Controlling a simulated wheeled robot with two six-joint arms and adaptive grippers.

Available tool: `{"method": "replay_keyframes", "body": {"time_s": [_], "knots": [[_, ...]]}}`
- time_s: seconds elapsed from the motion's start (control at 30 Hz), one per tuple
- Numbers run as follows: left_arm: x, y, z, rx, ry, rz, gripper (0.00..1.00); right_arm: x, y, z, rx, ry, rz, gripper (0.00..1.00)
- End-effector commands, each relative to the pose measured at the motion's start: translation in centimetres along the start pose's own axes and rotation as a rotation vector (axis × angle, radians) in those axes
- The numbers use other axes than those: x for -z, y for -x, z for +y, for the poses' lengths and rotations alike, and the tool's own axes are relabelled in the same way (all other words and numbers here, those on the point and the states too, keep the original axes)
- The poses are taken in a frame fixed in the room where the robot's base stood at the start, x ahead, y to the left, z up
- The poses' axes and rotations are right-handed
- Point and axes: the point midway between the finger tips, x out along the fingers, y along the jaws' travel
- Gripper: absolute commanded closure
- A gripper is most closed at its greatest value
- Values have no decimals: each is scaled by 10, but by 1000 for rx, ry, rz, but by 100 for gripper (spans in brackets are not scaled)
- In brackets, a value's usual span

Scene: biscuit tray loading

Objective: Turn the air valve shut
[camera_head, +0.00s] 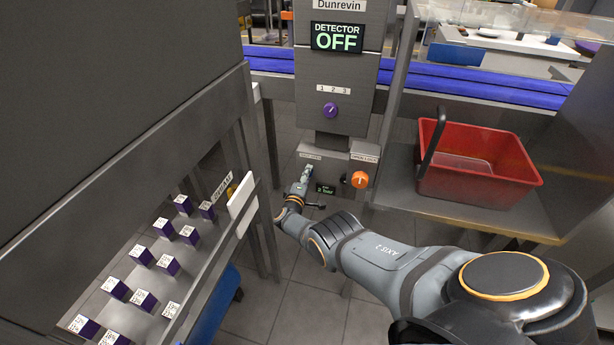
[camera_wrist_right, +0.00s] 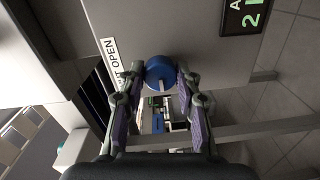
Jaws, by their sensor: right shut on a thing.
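The air valve's blue round knob (camera_wrist_right: 158,71) sits on a grey panel face in the right wrist view, with a pale mark at its lower edge. A white label reading OPEN (camera_wrist_right: 114,55) is beside it. My right gripper (camera_wrist_right: 161,80) has its two fingers on either side of the knob and is shut on it. In the head view my right gripper (camera_head: 306,174) reaches the panel below the detector and hides the knob. A small display (camera_head: 326,189) with green text, reading about 2 bar, is beside the gripper. My left gripper is not in view.
An orange knob (camera_head: 360,179) is just right on the same panel. Above are a detector screen reading OFF (camera_head: 336,37) and a purple knob (camera_head: 330,111). A red crate (camera_head: 510,172) stands on a shelf at right. A rack with purple-and-white blocks (camera_head: 142,255) is at left.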

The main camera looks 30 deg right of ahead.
Motion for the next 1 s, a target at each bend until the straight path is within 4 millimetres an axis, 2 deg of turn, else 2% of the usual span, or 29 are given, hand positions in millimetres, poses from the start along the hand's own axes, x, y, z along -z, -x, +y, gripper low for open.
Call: {"method": "replay_keyframes", "body": {"time_s": [0.23, 0.27, 0.4, 0.77, 0.87, 1.0], "knots": [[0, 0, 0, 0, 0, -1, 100, 0, 0, -1, 1, 3, 1, 98], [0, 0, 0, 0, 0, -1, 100, 0, 0, -1, 1, 3, 1, 64], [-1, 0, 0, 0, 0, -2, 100, 0, 0, -1, 1, 2, 1, 45], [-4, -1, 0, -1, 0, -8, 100, 0, 0, 0, 0, -20, 1, 44], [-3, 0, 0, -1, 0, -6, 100, 0, 0, 0, 0, -98, 4, 44], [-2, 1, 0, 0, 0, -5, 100, 0, 0, 0, 1, -315, 10, 44]]}}
